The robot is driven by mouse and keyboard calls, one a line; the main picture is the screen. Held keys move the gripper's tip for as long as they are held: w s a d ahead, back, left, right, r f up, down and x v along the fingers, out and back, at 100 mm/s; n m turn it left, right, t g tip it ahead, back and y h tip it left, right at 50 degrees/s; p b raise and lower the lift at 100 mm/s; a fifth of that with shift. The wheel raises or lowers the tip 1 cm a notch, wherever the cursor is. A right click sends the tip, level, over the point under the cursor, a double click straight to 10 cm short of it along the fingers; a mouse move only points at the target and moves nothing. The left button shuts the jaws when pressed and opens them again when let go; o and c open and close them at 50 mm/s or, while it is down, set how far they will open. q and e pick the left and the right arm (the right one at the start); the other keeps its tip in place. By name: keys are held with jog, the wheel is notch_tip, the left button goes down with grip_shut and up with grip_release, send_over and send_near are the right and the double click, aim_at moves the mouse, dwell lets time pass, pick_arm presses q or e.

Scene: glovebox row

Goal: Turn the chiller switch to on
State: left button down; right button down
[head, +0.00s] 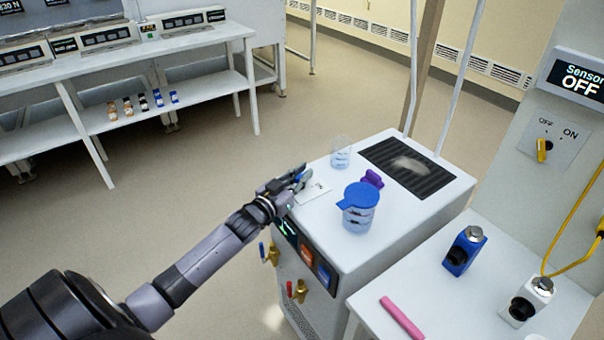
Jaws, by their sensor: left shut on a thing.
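The chiller is the white box-shaped unit (305,225) in the middle, with a dark display and lit panels on its front. A small white plate with faint marks (312,192) lies on its top near the left edge. My left gripper (291,182) reaches in from the left over this plate and is shut at its edge, on what appears to be the chiller switch. The fingers hide the switch, so I cannot tell its position. My right gripper is not in view.
On the chiller top stand a clear beaker (340,153), a blue-lidded jug (359,208), a purple object (372,179) and a dark grille (408,165). Taps (301,291) stick out in front. Right are a sensor switch (542,149) under an OFF sign (578,80) and a pink stick (402,318).

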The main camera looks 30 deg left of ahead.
pick_arm(q)
jog(key=m+h+b, duration=0.1)
jog(key=m+h, duration=0.1)
jog(key=h, duration=0.1)
jog(key=shift+f+g, duration=0.1)
jog(key=shift+g, duration=0.2)
jog(key=shift+m+g+h+b, duration=0.4)
jog(key=shift+m+h+b, duration=0.4)
jog(key=shift+h, duration=0.5)
jog(key=shift+d, duration=0.1)
jog(key=c, duration=1.7)
grip_release()
jog(key=shift+s, duration=0.1)
jog(key=v, duration=1.1)
jog(key=shift+s+a, duration=0.2)
jog(key=shift+s, duration=0.15)
